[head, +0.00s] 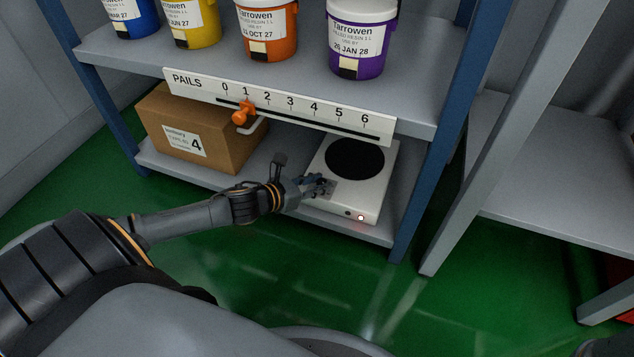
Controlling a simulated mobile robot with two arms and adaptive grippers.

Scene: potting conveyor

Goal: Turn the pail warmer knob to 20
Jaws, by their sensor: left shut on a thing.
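The pail warmer (374,192) is a white, flat unit with a round black plate (354,158), on the lower shelf. A small red light (361,217) glows at its front edge. My left gripper (325,187) reaches in from the left and is shut at the warmer's left front, over a small grey panel. The fingers cover the knob there, so its pointer and the scale marks cannot be read.
A cardboard box (205,125) stands left of the warmer. Above, a PAILS scale strip (290,103) with an orange slider (243,114) runs along the upper shelf edge. Several pails, including a purple one (358,38), stand on that shelf. Blue posts (430,150) frame the rack.

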